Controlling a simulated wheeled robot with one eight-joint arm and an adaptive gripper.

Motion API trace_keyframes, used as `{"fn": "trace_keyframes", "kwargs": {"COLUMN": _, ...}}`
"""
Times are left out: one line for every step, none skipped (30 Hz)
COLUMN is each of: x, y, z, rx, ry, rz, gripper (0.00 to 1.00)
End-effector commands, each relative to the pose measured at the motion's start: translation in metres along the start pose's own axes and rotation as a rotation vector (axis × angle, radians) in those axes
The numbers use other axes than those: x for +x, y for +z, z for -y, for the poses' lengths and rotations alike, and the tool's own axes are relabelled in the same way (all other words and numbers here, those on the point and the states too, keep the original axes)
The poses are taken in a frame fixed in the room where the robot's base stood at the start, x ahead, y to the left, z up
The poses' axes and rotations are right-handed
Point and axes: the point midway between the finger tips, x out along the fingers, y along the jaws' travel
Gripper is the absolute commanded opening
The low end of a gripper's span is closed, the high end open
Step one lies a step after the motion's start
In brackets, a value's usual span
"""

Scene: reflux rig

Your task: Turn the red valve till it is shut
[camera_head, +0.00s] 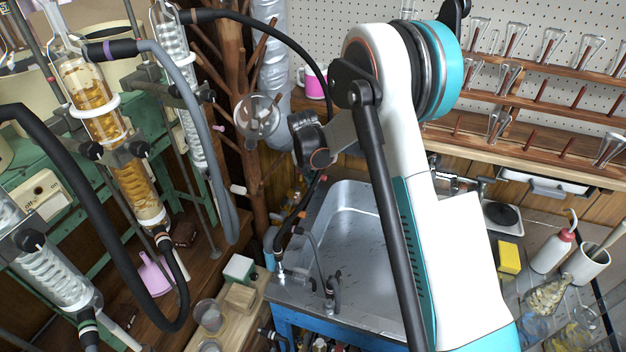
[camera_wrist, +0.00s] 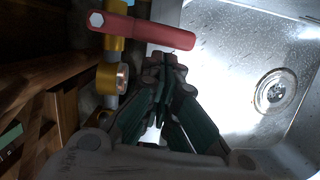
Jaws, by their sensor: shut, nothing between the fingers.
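The red valve handle (camera_wrist: 150,32) shows in the wrist view at the top left, as a long bar with a pale hex nut near its left end. My gripper (camera_wrist: 163,62) is shut and empty. Its fingertips are just below the right half of the handle in the picture; I cannot tell whether they touch it. In the head view I cannot make out the valve or my fingertips clearly.
The metal sink (camera_head: 345,225) lies beside the valve; its drain (camera_wrist: 274,91) shows in the wrist view. Small taps (camera_head: 331,290) stand at its near left edge. Glass condensers (camera_head: 105,125) with hoses stand at the left. Dark wood (camera_wrist: 45,65) borders the pipe.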

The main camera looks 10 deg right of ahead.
Motion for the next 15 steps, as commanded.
{"fn": "trace_keyframes", "kwargs": {"x": 0.0, "y": 0.001, "z": 0.0, "rx": 0.0, "ry": 0.0, "rz": 0.0, "gripper": 0.0}}
{"fn": "trace_keyframes", "kwargs": {"x": 0.0, "y": 0.002, "z": 0.001, "rx": 0.001, "ry": 0.0, "rz": 0.0, "gripper": 0.0}}
{"fn": "trace_keyframes", "kwargs": {"x": 0.001, "y": 0.005, "z": 0.001, "rx": 0.001, "ry": 0.0, "rz": 0.0, "gripper": 0.0}}
{"fn": "trace_keyframes", "kwargs": {"x": 0.002, "y": 0.008, "z": 0.002, "rx": 0.002, "ry": 0.0, "rz": 0.0, "gripper": 0.0}}
{"fn": "trace_keyframes", "kwargs": {"x": 0.003, "y": 0.011, "z": 0.003, "rx": 0.002, "ry": 0.0, "rz": 0.0, "gripper": 0.0}}
{"fn": "trace_keyframes", "kwargs": {"x": 0.003, "y": 0.015, "z": 0.004, "rx": 0.002, "ry": -0.001, "rz": 0.0, "gripper": 0.0}}
{"fn": "trace_keyframes", "kwargs": {"x": 0.004, "y": 0.017, "z": 0.004, "rx": 0.002, "ry": -0.001, "rz": 0.001, "gripper": 0.0}}
{"fn": "trace_keyframes", "kwargs": {"x": 0.004, "y": 0.018, "z": 0.004, "rx": 0.001, "ry": -0.001, "rz": 0.001, "gripper": 0.0}}
{"fn": "trace_keyframes", "kwargs": {"x": 0.004, "y": 0.018, "z": 0.004, "rx": 0.001, "ry": 0.0, "rz": 0.002, "gripper": 0.0}}
{"fn": "trace_keyframes", "kwargs": {"x": 0.004, "y": 0.018, "z": 0.004, "rx": 0.001, "ry": 0.0, "rz": 0.003, "gripper": 0.0}}
{"fn": "trace_keyframes", "kwargs": {"x": 0.004, "y": 0.019, "z": 0.004, "rx": 0.001, "ry": 0.0, "rz": 0.003, "gripper": 0.0}}
{"fn": "trace_keyframes", "kwargs": {"x": 0.004, "y": 0.019, "z": 0.005, "rx": 0.002, "ry": 0.0, "rz": 0.004, "gripper": 0.0}}
{"fn": "trace_keyframes", "kwargs": {"x": 0.004, "y": 0.019, "z": 0.005, "rx": 0.002, "ry": -0.001, "rz": 0.005, "gripper": 0.0}}
{"fn": "trace_keyframes", "kwargs": {"x": 0.004, "y": 0.019, "z": 0.005, "rx": 0.002, "ry": -0.001, "rz": 0.005, "gripper": 0.0}}
{"fn": "trace_keyframes", "kwargs": {"x": 0.004, "y": 0.02, "z": 0.005, "rx": 0.002, "ry": -0.001, "rz": 0.006, "gripper": 0.0}}
